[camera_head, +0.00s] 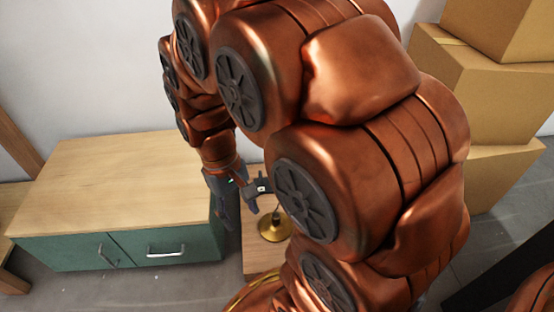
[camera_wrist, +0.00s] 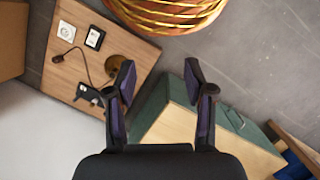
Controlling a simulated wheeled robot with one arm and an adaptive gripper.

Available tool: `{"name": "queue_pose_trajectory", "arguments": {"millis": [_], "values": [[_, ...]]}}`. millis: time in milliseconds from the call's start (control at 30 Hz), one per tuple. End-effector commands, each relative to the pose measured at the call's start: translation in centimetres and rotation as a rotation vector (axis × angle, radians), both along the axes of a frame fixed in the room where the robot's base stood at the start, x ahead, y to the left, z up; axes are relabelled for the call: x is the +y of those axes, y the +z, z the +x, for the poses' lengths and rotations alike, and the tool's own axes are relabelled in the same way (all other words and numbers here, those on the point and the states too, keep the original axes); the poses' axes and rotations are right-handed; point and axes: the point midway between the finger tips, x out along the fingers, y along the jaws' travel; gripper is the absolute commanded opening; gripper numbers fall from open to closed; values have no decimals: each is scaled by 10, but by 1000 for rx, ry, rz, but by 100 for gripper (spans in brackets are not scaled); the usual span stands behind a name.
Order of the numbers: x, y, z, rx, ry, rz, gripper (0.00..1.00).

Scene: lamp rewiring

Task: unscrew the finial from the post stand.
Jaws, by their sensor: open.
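A stand with a round brass base (camera_head: 273,230) is on a small wooden table, partly hidden by my arm. A short thin post seems to rise from it. I cannot make out a separate finial. In the wrist view the brass base (camera_wrist: 116,65) shows beside and partly behind the left finger. My gripper (camera_head: 240,205) is above and left of the base in the head view, pointing down. In the wrist view my gripper (camera_wrist: 159,82) has its fingers spread, with nothing between them.
The small wooden table (camera_wrist: 75,25) also bears a dark cord (camera_wrist: 82,57), a white square plate (camera_wrist: 66,31) and a black-framed piece (camera_wrist: 95,37). A green cabinet with a wooden top (camera_head: 120,185) stands left. Cardboard boxes (camera_head: 465,80) are stacked right. A gold-ringed round thing (camera_wrist: 170,14) is nearby.

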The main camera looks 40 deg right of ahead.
Motion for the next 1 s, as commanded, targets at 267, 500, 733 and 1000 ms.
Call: {"name": "queue_pose_trajectory", "arguments": {"millis": [267,500,733,1000], "values": [[-54,-20,79,-27,-66,-30,53],[-107,-47,139,-52,-99,-55,53],[-162,-83,186,-74,-120,-72,53],[-227,-134,231,-104,-134,-83,53]]}}
